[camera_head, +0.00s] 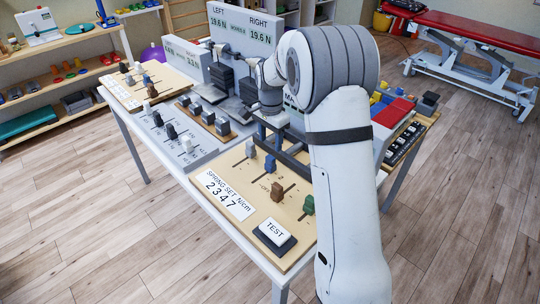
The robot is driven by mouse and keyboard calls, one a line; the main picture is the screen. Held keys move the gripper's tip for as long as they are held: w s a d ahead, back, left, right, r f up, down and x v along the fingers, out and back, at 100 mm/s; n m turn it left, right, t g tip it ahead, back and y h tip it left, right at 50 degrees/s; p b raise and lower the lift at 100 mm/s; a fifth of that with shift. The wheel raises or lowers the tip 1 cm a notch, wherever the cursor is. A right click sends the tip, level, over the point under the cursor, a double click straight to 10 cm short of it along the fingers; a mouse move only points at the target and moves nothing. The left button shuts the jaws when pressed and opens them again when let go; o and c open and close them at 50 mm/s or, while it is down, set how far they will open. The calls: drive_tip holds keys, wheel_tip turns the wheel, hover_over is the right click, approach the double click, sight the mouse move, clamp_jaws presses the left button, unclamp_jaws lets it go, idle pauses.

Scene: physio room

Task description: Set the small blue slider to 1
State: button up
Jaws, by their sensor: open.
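A blue slider knob (269,163) stands in a slot on the beige front panel (236,172), whose label reads "SPRING SET N/cm 2 3 4 7". Another blue-grey knob (147,80) is on the far left beige panel. The scale numbers beside the blue knob are too small to read. My gripper (271,134) is open above the back edge of the front panel, behind the blue knob and apart from it. My arm hides part of the panel's right side.
A grey panel (170,137) with several knobs lies to the left. Displays reading 19.6 N (232,32) stand behind.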

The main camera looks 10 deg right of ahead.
sight(270, 157)
wheel_tip(270, 157, down, 7)
drive_tip(key=shift+f+p, duration=0.1)
drive_tip(key=shift+p, duration=0.2)
drive_tip(key=shift+c, duration=0.2)
clamp_jaws()
idle(0.4)
